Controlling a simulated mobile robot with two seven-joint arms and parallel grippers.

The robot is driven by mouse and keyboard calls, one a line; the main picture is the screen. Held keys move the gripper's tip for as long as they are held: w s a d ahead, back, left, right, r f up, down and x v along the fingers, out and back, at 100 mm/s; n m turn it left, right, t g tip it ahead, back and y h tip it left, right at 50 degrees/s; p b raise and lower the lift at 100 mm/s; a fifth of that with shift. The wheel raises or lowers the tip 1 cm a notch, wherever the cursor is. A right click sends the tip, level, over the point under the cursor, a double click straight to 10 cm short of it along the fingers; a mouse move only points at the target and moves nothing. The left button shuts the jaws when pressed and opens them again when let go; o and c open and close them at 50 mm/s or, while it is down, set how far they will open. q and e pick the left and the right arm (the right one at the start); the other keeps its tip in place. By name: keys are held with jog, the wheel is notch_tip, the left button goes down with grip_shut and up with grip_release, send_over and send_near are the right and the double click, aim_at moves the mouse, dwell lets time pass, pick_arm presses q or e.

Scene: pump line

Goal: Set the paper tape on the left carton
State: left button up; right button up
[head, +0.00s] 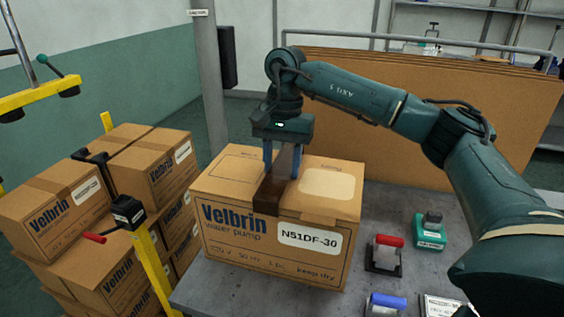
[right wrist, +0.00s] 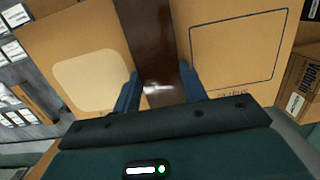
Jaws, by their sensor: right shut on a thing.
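A Velbrin carton (head: 270,239) labelled N51DF-30 stands on the grey table. The paper tape (head: 270,196), a dark brown strip, lies across the carton's top seam and folds down over its front edge. My right gripper (head: 282,168) points down at the carton's top, with one blue finger on each side of the strip. In the right wrist view the tape (right wrist: 156,40) runs between the fingers of the gripper (right wrist: 160,77), which is shut on it. Whether the whole strip touches the carton is hard to tell. My left gripper is out of view.
A red-handled tool (head: 385,254), a green stamp-like block (head: 430,231) and a blue-handled tool (head: 386,304) lie right of the carton. Stacked Velbrin cartons (head: 155,170) stand left, behind a yellow post (head: 150,262). Large cardboard sheets (head: 400,90) lean behind the table.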

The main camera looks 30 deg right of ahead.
jog(key=shift+s+f, duration=0.1)
jog(key=shift+f, duration=0.15)
jog(key=o, duration=1.1)
jog(key=shift+a+f, duration=0.1)
jog(key=shift+f, duration=0.05)
jog(key=shift+c, duration=0.5)
jog(key=shift+o, duration=0.6)
jog(key=shift+d+r+p, duration=0.25)
jog(key=shift+r+p, duration=0.65)
jog(key=shift+r, duration=0.3)
jog(key=shift+a+r+p, duration=0.1)
jog(key=shift+r+p, duration=1.8)
jog(key=shift+r, duration=0.65)
